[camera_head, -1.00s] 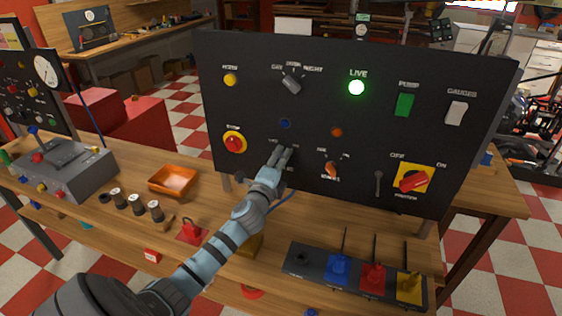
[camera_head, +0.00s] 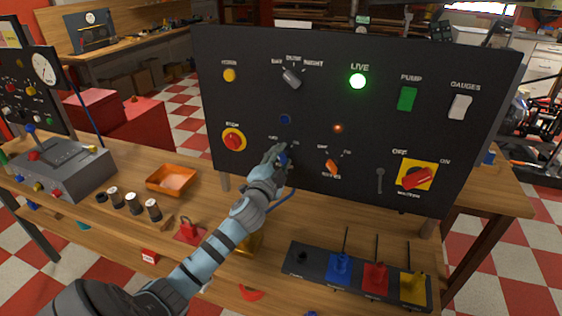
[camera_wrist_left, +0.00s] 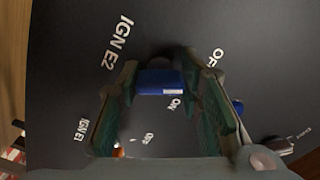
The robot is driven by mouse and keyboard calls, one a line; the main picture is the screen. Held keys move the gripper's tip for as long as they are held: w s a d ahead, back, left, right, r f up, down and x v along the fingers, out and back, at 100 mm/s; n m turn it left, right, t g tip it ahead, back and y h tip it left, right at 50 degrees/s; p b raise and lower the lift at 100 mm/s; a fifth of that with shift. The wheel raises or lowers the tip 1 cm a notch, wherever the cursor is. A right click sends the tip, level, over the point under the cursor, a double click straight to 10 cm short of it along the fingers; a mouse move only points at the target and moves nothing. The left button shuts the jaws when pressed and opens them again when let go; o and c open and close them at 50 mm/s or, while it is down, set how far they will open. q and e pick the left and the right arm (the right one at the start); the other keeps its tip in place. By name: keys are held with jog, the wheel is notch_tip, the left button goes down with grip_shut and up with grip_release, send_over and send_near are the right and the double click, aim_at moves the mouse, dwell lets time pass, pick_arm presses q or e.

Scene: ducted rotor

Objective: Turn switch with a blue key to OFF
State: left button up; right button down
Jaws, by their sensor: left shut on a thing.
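The blue key (camera_head: 284,158) sits in its switch low on the black panel, largely hidden by my left gripper (camera_head: 280,156). In the left wrist view the blue key (camera_wrist_left: 161,82) lies between the fingers of my left gripper (camera_wrist_left: 160,88), which is shut on it. White lettering near it reads IGN E2, ON and a partly hidden OFF. I cannot tell for sure which mark the key points at. A blue cord (camera_head: 284,198) hangs below the gripper. My right gripper is not in view.
To the right is a switch with an orange key (camera_head: 332,167). A blue lamp (camera_head: 286,119) and an orange lamp (camera_head: 338,128) sit above. A red rotary handle (camera_head: 417,178) is farther right. Below are an orange tray (camera_head: 172,180) and a lever box (camera_head: 318,266).

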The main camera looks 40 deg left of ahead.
pick_arm(q)
jog(key=shift+n, duration=0.9)
jog(key=o, duration=1.2)
jog(key=shift+c, duration=0.2)
jog(key=v, duration=1.2)
